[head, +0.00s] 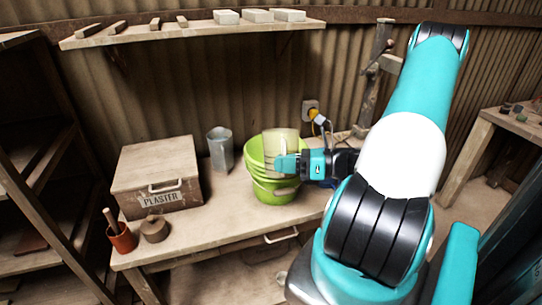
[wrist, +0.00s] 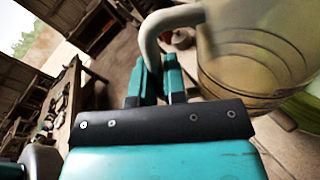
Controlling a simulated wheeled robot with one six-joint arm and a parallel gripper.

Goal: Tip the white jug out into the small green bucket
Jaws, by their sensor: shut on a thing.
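The white jug (head: 280,143) is pale and slightly see-through, and in the head view it overlaps the bucket's mouth, looking near upright. My gripper (head: 284,164) is shut on the jug's handle; in the wrist view my fingers (wrist: 160,80) close around the pale curved handle, with the jug's body (wrist: 255,50) to the right. The small green bucket (head: 275,193) stands on the bench below and behind the jug. Its edge also shows in the wrist view (wrist: 304,108). What is inside the jug and bucket cannot be made out.
A grey metal jug (head: 220,150) stands left of the bucket. A wooden box marked PLASTER (head: 158,175), a terracotta pot (head: 122,238) and a small brown item (head: 154,229) are at the bench's left. The bench front (head: 225,222) is clear. A wall shelf (head: 190,32) holds blocks.

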